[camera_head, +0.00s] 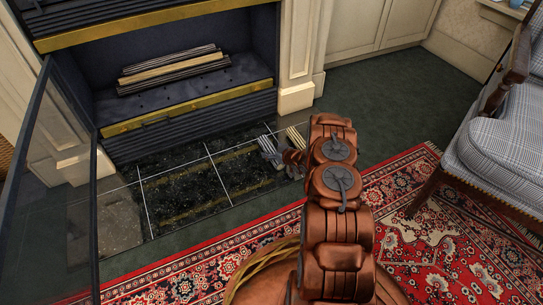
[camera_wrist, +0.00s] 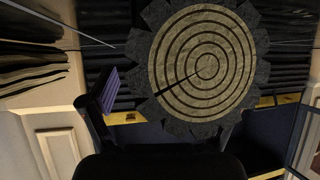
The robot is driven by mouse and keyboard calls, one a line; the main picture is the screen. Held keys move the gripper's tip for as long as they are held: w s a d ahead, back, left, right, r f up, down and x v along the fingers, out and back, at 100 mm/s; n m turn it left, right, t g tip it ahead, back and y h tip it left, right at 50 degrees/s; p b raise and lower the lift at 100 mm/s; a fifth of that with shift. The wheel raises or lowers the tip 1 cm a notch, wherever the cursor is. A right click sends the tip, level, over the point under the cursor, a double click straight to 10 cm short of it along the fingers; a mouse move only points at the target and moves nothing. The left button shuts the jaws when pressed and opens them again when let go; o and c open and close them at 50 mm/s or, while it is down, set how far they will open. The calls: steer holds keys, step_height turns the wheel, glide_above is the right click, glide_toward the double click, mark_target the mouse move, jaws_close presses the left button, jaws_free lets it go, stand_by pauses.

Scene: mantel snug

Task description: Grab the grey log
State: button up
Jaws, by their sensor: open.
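A ridged log with dark grey bark and a ringed tan end face (camera_wrist: 205,68) fills the upper middle of the wrist view, very close to the camera. My gripper (camera_head: 271,150) is open, low over the right end of the dark hearth. In the wrist view its left finger, with a purple-grey pad, stands just left of the log. The log partly hides the right finger; contact cannot be told. In the head view, a pale ridged piece (camera_head: 296,137) shows beside the gripper, partly hidden by my arm.
A stack of dark grey and tan logs (camera_head: 175,68) lies in the firebox, above a brass-trimmed edge (camera_head: 185,109). A glass door (camera_head: 50,190) swings out at left. A checked armchair (camera_head: 505,135) stands right on the red rug (camera_head: 435,240). Green carpet (camera_head: 385,105) behind is clear.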

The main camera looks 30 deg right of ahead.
steer(key=shift+w, duration=0.1)
steer(key=shift+c, duration=0.2)
steer(key=c, duration=1.6)
steer(key=shift+o, duration=0.2)
steer(key=shift+r, duration=0.1)
